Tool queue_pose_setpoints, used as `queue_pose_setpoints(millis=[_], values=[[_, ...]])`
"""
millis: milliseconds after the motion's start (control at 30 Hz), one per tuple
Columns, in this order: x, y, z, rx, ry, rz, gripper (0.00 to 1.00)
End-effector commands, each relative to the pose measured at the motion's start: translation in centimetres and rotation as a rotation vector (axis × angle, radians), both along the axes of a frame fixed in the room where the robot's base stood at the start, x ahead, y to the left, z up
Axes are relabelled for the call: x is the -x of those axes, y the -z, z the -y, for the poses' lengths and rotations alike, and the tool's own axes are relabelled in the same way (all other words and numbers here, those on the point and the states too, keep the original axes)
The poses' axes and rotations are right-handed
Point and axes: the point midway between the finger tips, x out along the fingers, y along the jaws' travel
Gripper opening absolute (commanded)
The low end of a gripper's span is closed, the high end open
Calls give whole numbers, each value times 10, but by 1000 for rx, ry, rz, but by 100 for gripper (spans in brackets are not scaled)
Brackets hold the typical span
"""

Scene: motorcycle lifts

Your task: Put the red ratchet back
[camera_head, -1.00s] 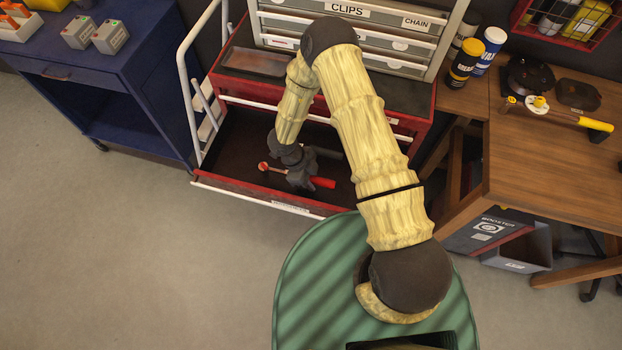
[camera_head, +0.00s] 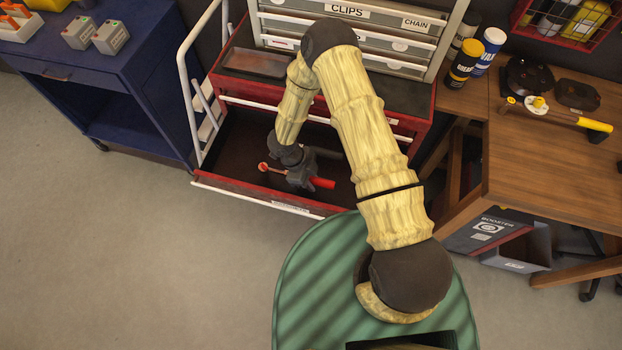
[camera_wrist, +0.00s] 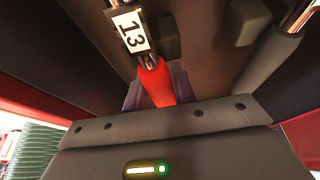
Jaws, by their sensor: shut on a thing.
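The red ratchet (camera_head: 322,183) is in the open bottom drawer (camera_head: 232,148) of the red tool cabinet. Its round red head points left and its red handle sticks out to the right of my gripper (camera_head: 300,179). My gripper is shut on the ratchet, low in the drawer. My gripper hides the ratchet's middle in the head view. I cannot tell whether the ratchet touches the drawer floor.
A dark-handled tool with a chrome shaft (camera_wrist: 265,68) lies beside the ratchet in the wrist view. The drawer's front edge (camera_head: 255,199) is close to my gripper. A wooden bench (camera_head: 540,165) stands right, a blue cabinet (camera_head: 130,85) left. The drawer's left part looks clear.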

Motion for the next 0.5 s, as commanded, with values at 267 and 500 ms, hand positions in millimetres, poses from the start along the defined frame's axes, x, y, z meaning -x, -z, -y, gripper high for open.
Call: queue_pose_setpoints(millis=[267,500], values=[[0,3,0,0,0,0,0],[0,6,0,0,0,0,0]])
